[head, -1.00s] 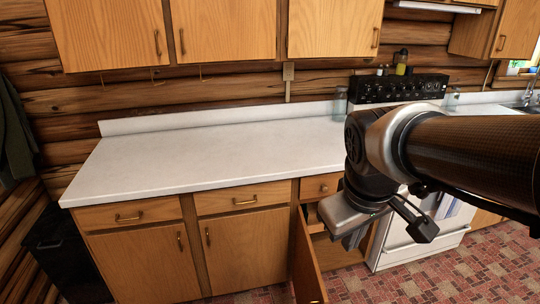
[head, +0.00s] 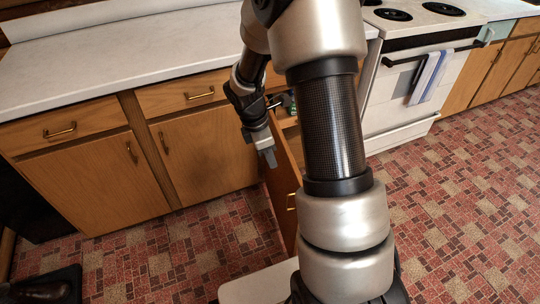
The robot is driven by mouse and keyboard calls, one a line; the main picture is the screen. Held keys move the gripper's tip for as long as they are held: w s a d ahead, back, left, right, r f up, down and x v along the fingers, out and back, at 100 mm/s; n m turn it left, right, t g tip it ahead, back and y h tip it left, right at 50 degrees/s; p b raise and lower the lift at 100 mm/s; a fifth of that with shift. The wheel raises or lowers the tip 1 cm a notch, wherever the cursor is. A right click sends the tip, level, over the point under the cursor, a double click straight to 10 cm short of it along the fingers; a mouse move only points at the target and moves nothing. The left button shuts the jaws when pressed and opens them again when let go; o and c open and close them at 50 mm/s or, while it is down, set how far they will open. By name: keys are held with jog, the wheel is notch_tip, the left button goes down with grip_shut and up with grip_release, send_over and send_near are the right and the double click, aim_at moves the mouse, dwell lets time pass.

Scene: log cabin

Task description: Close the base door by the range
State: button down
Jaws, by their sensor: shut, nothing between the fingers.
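The base door (head: 283,190) by the range stands open, swung out from the cabinet toward me. Part of the door and most of the cabinet opening are hidden behind my arm. The white range (head: 415,88) stands just right of the opening. My gripper (head: 268,157) is shut and empty, pointing down at the left side of the door, near its upper part. I cannot tell whether it touches the door.
Shut base doors (head: 205,150) and drawers lie to the left under the white counter (head: 120,55). A striped towel (head: 431,77) hangs on the range handle. Small items show dimly inside the opening. The red patterned floor (head: 460,200) is clear at the right.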

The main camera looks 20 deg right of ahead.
jog(key=d+f+b, duration=0.2)
jog(key=d+f, duration=0.3)
jog(key=f, duration=0.1)
jog(key=shift+s+d+f, duration=0.3)
jog(key=shift+d, duration=0.1)
